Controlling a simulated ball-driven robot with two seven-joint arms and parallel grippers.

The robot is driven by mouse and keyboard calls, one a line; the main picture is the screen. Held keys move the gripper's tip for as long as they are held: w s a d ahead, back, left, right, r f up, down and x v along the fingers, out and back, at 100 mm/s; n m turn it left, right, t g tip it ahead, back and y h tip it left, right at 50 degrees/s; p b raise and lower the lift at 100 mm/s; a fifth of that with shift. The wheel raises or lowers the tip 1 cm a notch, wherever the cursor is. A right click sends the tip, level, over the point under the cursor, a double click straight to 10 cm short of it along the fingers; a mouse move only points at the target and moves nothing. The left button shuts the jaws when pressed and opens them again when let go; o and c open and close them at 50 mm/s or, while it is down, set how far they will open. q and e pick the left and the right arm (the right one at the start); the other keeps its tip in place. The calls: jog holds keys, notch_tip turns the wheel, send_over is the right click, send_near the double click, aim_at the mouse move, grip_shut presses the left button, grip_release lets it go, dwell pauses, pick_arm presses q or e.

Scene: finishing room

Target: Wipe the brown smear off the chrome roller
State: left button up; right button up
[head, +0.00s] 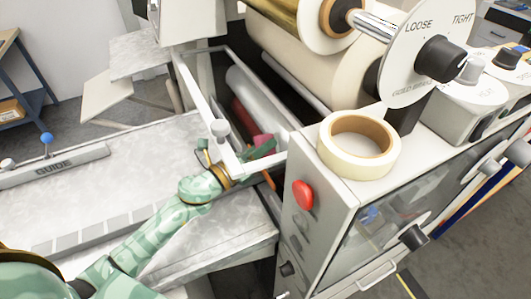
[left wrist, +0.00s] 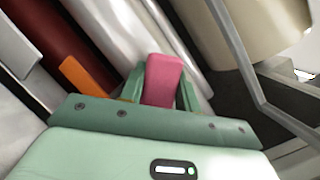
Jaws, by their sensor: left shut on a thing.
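My left gripper (head: 258,151) reaches through the white guard frame into the machine. It is shut on a pink block-like pad (left wrist: 163,80), whose edge also shows in the head view (head: 264,141). The chrome roller (head: 254,92) lies inside the frame, beyond a dark red roller (head: 243,116). In the left wrist view the pad's far end overlaps the shiny roller (left wrist: 130,35); I cannot tell whether they touch. I make out no brown smear; part of the roller is hidden behind the pad and gripper. My right gripper is not in view.
The white guard frame (head: 197,92) crosses close to my left wrist. An orange piece (left wrist: 80,77) stands beside the gripper. A tape roll (head: 358,145) sits on the cabinet, with a red button (head: 303,194) below. The grey feed table (head: 110,175) is largely clear.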

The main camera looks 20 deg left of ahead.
pick_arm(q)
jog(key=shift+w+a, duration=0.7)
jog(key=shift+a, duration=0.05)
jog(key=shift+w+a+b, duration=0.65)
jog(key=shift+w+a, duration=0.35)
jog(key=shift+a, duration=0.1)
jog(key=shift+s+a, duration=0.1)
jog(key=shift+s+a, duration=0.15)
jog(key=shift+a, duration=0.05)
jog(key=shift+s+a+r, duration=0.25)
jog(key=shift+s+a, duration=0.55)
jog(key=shift+s, duration=0.1)
jog(key=shift+s+a+r, duration=0.25)
jog(key=shift+s+a, duration=0.55)
jog(key=shift+s, duration=0.1)
jog(key=shift+s, duration=0.1)
jog(key=shift+s+a+r, duration=0.15)
jog(key=shift+s+a, duration=0.35)
jog(key=shift+s, duration=0.05)
jog(key=shift+s+a+r, duration=0.15)
jog(key=shift+s+a, duration=0.3)
jog(key=shift+s, duration=0.05)
